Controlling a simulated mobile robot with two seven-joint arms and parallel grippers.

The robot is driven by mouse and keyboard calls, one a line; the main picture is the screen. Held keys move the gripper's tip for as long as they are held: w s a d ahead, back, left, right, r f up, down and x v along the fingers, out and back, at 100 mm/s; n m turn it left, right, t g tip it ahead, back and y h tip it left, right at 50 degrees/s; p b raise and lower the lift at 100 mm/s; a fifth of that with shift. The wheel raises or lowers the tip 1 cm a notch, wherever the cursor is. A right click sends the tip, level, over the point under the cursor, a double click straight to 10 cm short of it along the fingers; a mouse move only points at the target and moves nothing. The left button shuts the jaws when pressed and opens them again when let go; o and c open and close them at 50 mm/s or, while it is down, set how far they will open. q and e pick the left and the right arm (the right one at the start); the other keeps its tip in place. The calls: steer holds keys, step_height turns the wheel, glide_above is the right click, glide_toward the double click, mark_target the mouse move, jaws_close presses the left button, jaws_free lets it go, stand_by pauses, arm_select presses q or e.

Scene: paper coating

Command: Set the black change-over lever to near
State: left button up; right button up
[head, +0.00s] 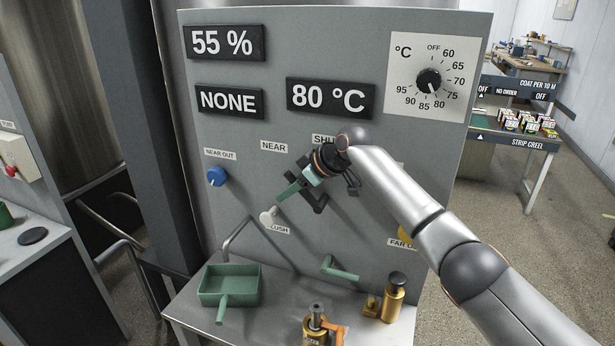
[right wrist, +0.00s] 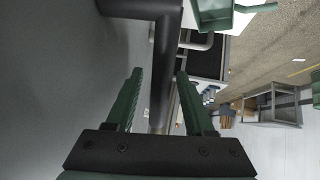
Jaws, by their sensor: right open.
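In the right wrist view a dark, nearly black bar (right wrist: 166,48), apparently the change-over lever, bends at the top and runs down between the two green fingers of my right gripper (right wrist: 160,73). The fingers are apart on either side of it, with no clear contact. In the head view my right gripper (head: 290,190) is at the grey panel, below the NEAR label (head: 273,147) and the partly covered SHUT label (head: 323,139). The gripper and arm hide much of the lever there, so its exact setting cannot be told. My left gripper is out of view.
A blue knob (head: 216,176) is to the left and a pale knob (head: 268,217) sits just below my gripper. A yellow knob (head: 405,235) is partly behind my arm. A green tray (head: 205,297) and brass fittings (head: 393,303) stand on the shelf below.

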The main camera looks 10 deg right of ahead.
arm_select(q)
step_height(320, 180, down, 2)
steer(key=shift+b, duration=0.95)
arm_select(e)
steer(key=v, duration=1.1)
steer(key=shift+s, duration=0.2)
steer(key=shift+d, duration=0.2)
